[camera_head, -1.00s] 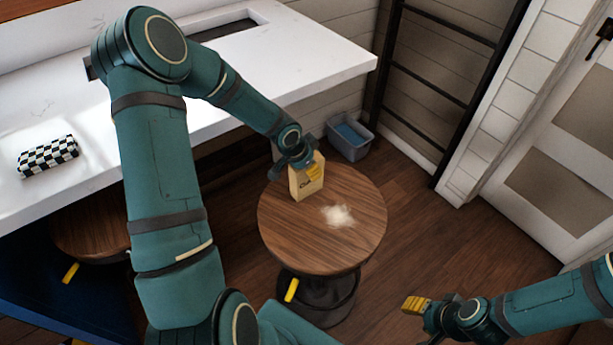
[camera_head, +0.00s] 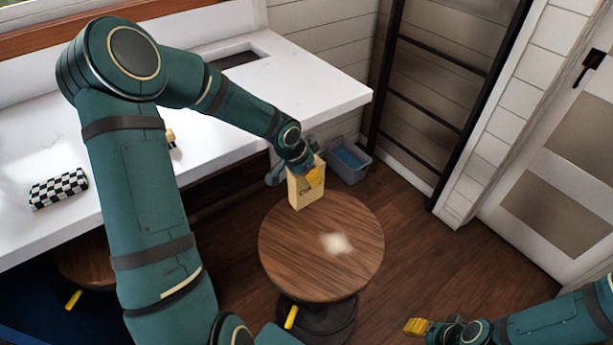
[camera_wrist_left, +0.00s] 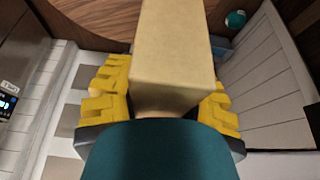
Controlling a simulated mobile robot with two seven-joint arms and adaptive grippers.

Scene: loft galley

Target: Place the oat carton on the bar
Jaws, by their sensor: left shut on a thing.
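The oat carton (camera_head: 303,191) is a tan box with dark lettering, upright at the far edge of the round wooden stool. My left gripper (camera_head: 315,175) is shut on its upper part and seems to hold it slightly above the stool top. In the left wrist view the carton (camera_wrist_left: 172,50) sits between the yellow fingers of my left gripper (camera_wrist_left: 165,98). The bar (camera_head: 325,92) is the long white counter behind and left of the stool. My right gripper (camera_head: 418,327) is low at the right, away from everything; its finger gap is unclear.
The round stool (camera_head: 285,250) has a pale powdery patch (camera_head: 336,243) on top. A black-and-white checkered item (camera_head: 58,188) lies on the bar's left part, and a small tan object shows partly behind my left arm. A grey bin (camera_head: 349,160) stands on the floor beyond the stool.

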